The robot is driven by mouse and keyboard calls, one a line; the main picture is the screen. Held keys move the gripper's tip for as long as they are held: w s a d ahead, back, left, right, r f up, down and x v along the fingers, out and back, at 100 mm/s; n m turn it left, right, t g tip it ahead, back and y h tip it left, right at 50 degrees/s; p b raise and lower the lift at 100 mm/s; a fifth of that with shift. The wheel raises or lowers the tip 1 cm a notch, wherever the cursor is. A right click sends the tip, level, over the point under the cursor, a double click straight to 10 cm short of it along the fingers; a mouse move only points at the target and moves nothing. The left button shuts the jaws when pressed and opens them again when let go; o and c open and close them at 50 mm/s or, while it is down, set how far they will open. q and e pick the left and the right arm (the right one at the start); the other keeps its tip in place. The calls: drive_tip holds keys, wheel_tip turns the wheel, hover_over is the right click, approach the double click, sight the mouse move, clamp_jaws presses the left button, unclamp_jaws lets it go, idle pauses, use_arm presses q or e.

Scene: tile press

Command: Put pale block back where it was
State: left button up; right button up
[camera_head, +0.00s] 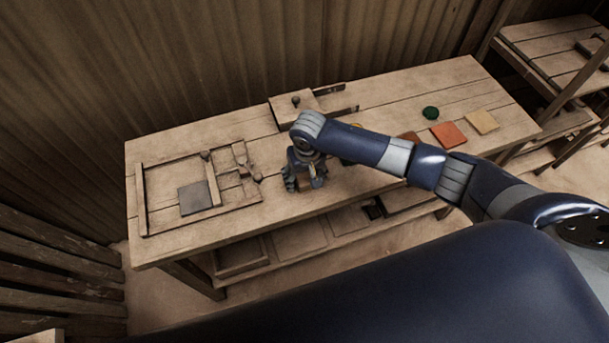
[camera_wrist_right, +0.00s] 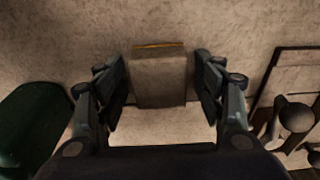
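My right gripper (camera_head: 303,183) points down over the front middle of the table, just right of the tile press frame. In the right wrist view, its two fingers (camera_wrist_right: 163,88) are apart, with a block (camera_wrist_right: 160,80) between them. That block is grey-beige with a thin yellowish far edge, and narrow gaps show at its sides. I cannot tell for sure that it is the pale block. In the head view it is mostly hidden by the gripper. A pale tan square tile (camera_head: 482,122) lies at the table's right. My left gripper is not in view.
The wooden press frame (camera_head: 143,205) holds a dark grey plate (camera_head: 195,197). An orange tile (camera_head: 449,134) and a green round piece (camera_head: 431,113) lie at the right. A wooden board with a knob (camera_head: 296,106) stands at the back. My right arm crosses the table.

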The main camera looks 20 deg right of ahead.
sight(306, 181)
wheel_tip(306, 181, up, 12)
drive_tip(key=s+b, duration=0.1)
drive_tip(key=shift+s, duration=0.25)
